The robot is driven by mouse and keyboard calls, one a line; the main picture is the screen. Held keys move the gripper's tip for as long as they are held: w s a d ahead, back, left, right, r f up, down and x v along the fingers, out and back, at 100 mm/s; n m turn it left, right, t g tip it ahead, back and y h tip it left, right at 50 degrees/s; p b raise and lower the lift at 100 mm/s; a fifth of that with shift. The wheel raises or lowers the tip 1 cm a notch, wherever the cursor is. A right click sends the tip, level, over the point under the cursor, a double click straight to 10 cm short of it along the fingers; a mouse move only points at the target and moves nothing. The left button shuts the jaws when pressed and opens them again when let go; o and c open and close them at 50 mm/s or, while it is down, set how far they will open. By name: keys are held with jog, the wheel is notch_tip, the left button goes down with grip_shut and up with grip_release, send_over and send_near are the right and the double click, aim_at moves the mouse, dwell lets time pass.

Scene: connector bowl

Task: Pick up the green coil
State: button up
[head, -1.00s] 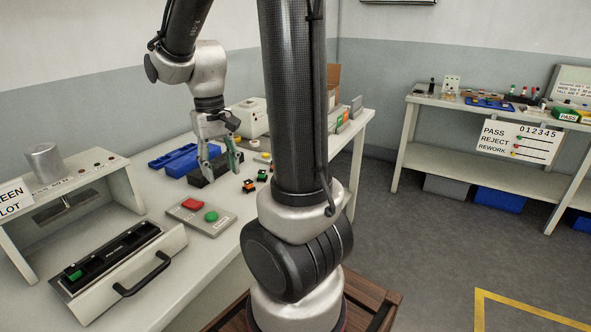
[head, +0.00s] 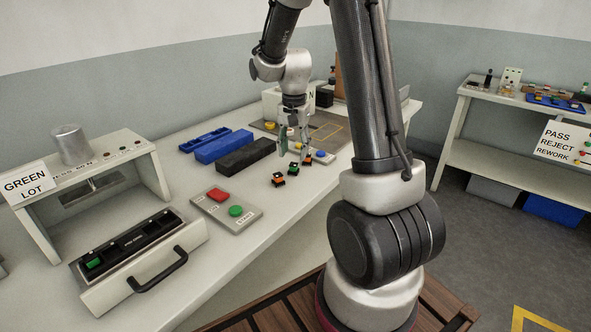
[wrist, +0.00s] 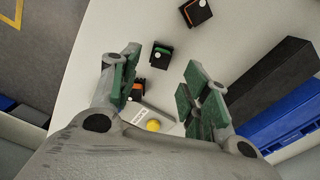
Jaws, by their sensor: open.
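The green coil (head: 293,168) is a small black block with a green top, lying on the white bench between two orange-topped blocks. In the wrist view, the green coil (wrist: 162,55) shows between and slightly beyond my fingertips. My gripper (head: 294,146) is above the row of small blocks, pointing down, with its jaws apart and nothing between them. Its green-padded fingers also show in the wrist view (wrist: 165,66). The exact height above the coil is hard to tell.
Orange-topped blocks (head: 278,180) (wrist: 137,91) lie close on either side. A black bin (head: 246,156) and blue bins (head: 222,146) stand to the left. A button panel (head: 226,210) and a fixture drawer (head: 138,242) holding a green piece (head: 93,263) are nearer.

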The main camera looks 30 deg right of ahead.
aim_at(294, 169)
notch_tip(294, 169, down, 5)
jog(key=shift+r, duration=0.1)
jog(key=shift+c, duration=0.4)
jog(key=shift+w, duration=0.1)
jog(key=c, duration=0.8)
jog(key=shift+c, duration=0.2)
